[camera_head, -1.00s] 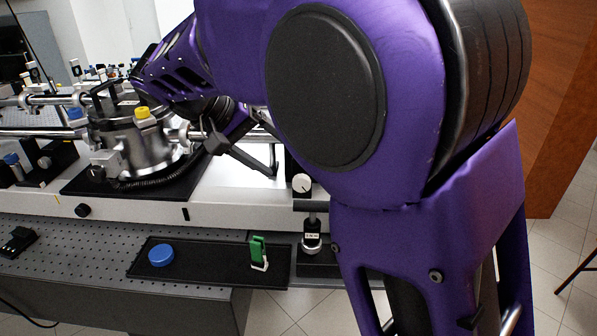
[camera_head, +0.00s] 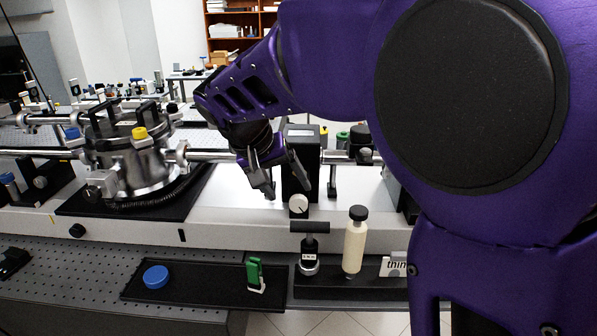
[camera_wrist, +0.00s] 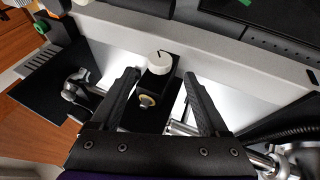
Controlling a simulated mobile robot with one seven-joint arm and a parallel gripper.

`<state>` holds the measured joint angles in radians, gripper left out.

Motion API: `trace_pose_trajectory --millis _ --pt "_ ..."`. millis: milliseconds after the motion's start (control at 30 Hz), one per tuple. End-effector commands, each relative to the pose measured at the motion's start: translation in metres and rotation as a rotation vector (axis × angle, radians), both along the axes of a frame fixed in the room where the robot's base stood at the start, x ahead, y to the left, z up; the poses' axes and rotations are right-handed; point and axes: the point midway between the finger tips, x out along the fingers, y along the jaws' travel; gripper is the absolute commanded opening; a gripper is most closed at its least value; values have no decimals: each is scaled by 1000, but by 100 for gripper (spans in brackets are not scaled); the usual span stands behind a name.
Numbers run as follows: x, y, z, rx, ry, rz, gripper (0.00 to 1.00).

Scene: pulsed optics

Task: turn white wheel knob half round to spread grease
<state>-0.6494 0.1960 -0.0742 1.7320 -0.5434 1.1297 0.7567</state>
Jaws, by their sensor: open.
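The white wheel knob (camera_head: 298,204) sits low on the front of a black upright block (camera_head: 301,165) on the white rail. In the wrist view the knob (camera_wrist: 159,63) shows as a white disc with a dark mark on its edge, beyond and between my fingertips. My gripper (camera_head: 281,182) is open and empty, above and slightly left of the knob, close to the block. In the wrist view my gripper (camera_wrist: 163,82) has one finger on each side of the block, and the knob is apart from both. No grease can be made out.
A steel chamber (camera_head: 135,160) stands left on the rail. In front are a cream bottle (camera_head: 354,245), a black-handled stamp-like tool (camera_head: 309,250), and a black tray (camera_head: 205,284) with a blue lid (camera_head: 156,277) and a green clip (camera_head: 254,272).

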Motion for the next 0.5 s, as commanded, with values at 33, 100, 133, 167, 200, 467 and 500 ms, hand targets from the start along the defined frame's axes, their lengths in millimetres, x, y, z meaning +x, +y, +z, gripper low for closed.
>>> trace_pose_trajectory --millis 33,100,133,167,200,467,500 --pt "4 -4 -11 -2 3 -2 78" --pt "8 -8 -22 -2 3 -2 78" --pt "10 -10 -26 -2 2 -1 78" --pt "12 -11 -30 -1 2 -1 78" --pt "14 -13 -34 -2 1 -1 78" --pt "21 -19 -48 -1 -1 0 78" --pt "21 -19 -48 0 -1 0 78"
